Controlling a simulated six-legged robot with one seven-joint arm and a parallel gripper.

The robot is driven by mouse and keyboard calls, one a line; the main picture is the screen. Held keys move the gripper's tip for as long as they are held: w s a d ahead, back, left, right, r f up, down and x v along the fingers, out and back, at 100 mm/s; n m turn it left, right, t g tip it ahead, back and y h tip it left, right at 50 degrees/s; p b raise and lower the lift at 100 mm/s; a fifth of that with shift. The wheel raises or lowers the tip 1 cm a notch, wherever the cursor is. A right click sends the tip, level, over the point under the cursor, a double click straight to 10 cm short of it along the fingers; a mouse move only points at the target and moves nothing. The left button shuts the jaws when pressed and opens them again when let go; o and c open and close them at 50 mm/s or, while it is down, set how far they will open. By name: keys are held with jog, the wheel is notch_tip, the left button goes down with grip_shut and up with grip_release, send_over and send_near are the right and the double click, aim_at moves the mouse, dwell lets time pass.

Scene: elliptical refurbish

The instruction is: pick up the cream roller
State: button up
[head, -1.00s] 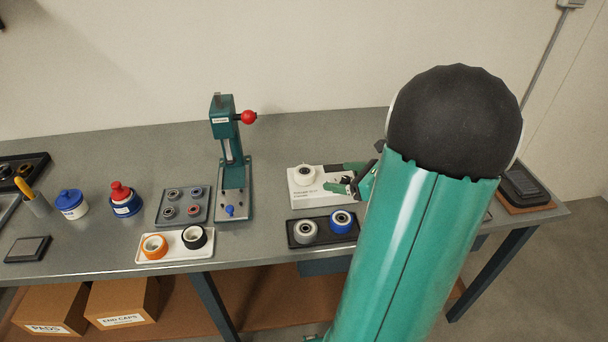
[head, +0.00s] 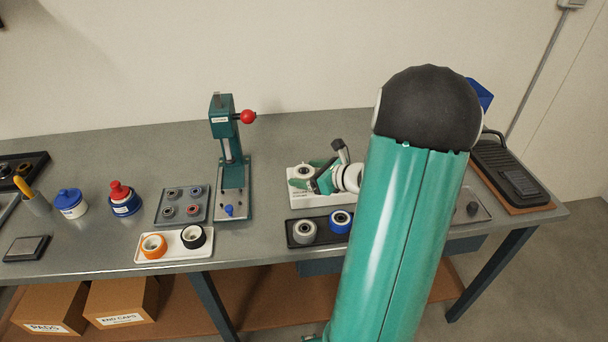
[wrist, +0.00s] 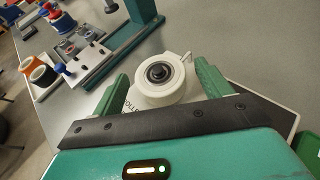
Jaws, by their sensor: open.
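The cream roller (head: 303,171) sits on a white platform (head: 312,201) with dark lettering, right of the press. In the wrist view the roller (wrist: 160,92) shows its dark bearing facing up. My gripper (head: 306,175) is open, its green fingers on either side of the roller. In the wrist view the gripper (wrist: 162,84) has one finger left and one right of the roller, with a small gap visible at the left. Whether the right finger touches it is hard to tell.
A black tray (head: 320,243) with a grey-white roller (head: 304,231) and a blue roller (head: 340,221) lies just in front. The teal press (head: 233,160) with a red knob stands to the left. A white tray (head: 175,259) holds orange and black rollers.

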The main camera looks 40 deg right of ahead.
jog(key=c, duration=1.2)
jog(key=shift+r, duration=0.1)
